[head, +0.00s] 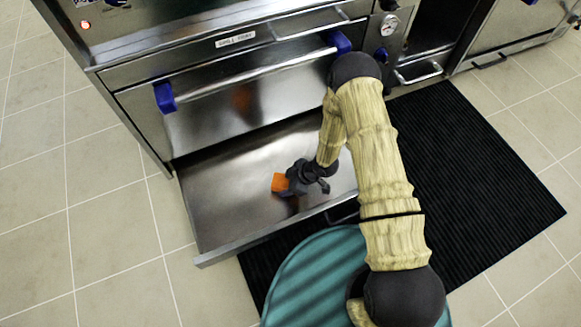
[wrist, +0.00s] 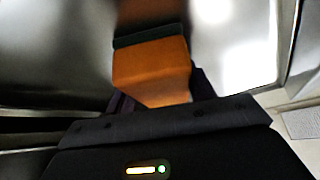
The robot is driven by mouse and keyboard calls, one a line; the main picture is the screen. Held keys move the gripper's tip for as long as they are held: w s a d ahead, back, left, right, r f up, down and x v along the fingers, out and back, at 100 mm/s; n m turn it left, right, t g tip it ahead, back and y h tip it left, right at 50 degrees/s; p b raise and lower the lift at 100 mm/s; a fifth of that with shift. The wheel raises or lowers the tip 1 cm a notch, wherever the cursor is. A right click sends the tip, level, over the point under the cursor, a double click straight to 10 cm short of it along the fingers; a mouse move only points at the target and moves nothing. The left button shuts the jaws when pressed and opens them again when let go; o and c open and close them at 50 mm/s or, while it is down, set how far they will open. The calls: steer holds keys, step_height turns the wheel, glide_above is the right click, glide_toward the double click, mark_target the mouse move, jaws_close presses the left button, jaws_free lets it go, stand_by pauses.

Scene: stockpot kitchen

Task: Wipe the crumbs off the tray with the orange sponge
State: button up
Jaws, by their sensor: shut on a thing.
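The orange sponge (head: 280,182) is held by my gripper (head: 291,184), low over the pulled-out metal tray (head: 222,205). In the wrist view the sponge (wrist: 152,68) sits between my gripper's fingers, with a dark strip along its far edge. My gripper is shut on it. I cannot tell whether the sponge touches the tray floor. No crumbs can be made out on the shiny tray in either view. My arm hides the tray's right part.
The steel oven front (head: 215,110) with its blue-ended bar handle (head: 255,75) stands just behind and above the tray. A black ribbed mat (head: 480,170) lies on the tiled floor to the right. Bare floor tiles (head: 105,220) lie to the left.

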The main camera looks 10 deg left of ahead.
step_height(320, 180, up, 4)
steer(key=shift+f+p, duration=0.2)
steer(key=shift+p, duration=1.05)
step_height(320, 180, up, 2)
steer(key=shift+d+r+p, duration=0.1)
steer(key=shift+d+p, duration=0.05)
steer(key=shift+p, duration=0.9)
steer(key=shift+r+p, duration=1)
steer(key=shift+r, duration=0.2)
steer(key=w+d+r+m+t+h+p, duration=0.2)
steer(key=w+d+r+m+p, duration=0.1)
steer(key=d+r, duration=0.4)
steer(key=w+d+r+m+t+h+p, duration=0.2)
steer(key=d+r+m+p, duration=0.3)
steer(key=r, duration=0.9)
steer(key=w+d+r+m+t+h+p, duration=0.2)
steer(key=w+d+r+m+p, duration=0.2)
steer(key=d+r+m, duration=0.5)
steer(key=shift+w+d+r+h, duration=0.2)
steer(key=shift+d+r+h, duration=0.1)
steer(key=shift+d+r, duration=0.65)
